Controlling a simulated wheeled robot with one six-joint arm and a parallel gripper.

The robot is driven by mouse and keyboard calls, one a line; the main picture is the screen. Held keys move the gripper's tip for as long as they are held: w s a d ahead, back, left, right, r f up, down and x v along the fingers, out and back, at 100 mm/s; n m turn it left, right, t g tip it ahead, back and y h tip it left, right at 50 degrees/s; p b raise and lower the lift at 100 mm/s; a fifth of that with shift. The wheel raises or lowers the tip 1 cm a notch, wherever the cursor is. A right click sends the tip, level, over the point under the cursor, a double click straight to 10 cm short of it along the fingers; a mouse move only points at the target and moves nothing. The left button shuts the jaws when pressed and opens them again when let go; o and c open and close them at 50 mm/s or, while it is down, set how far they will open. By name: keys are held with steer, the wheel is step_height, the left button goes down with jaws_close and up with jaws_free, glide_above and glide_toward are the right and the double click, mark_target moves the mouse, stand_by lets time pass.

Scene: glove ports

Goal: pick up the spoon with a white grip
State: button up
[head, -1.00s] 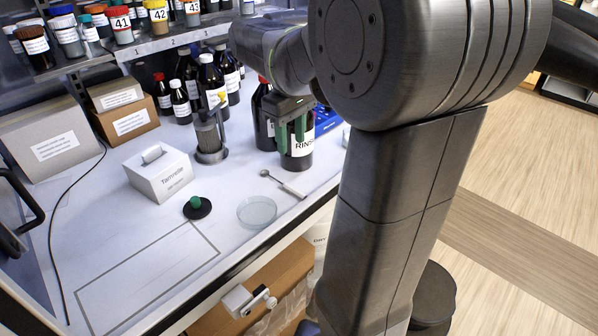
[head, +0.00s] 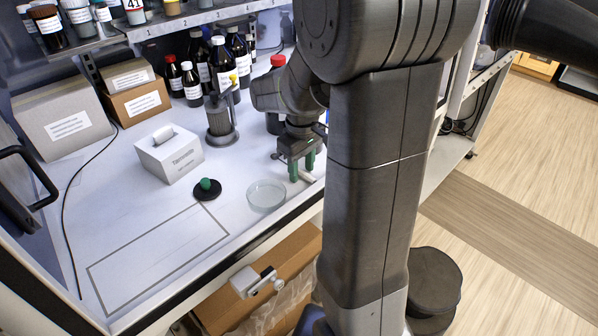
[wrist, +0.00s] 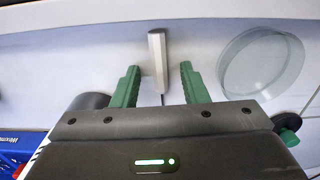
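The spoon lies on the white bench near its front edge. Its pale grip (wrist: 157,55) shows in the wrist view between and just beyond my fingertips, with a thin shaft running back under the gripper. In the head view the end of the grip (head: 307,178) shows beside my fingers, and the rest is mostly hidden by the gripper. My gripper (head: 302,168) points down over the spoon with its two green fingers apart. In the wrist view the gripper (wrist: 160,68) is open and empty, one finger on each side of the grip's line, with gaps on both sides.
A clear glass dish (head: 266,195) lies just left of the gripper. A black disc with a green knob (head: 207,190) and a white tissue box (head: 170,153) stand further left. Dark bottles (head: 222,66) and a metal holder (head: 221,122) stand behind. The outlined bench area is clear.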

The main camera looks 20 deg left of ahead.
mark_target(302, 172)
jaws_close()
step_height(302, 172, up, 10)
stand_by(0.7)
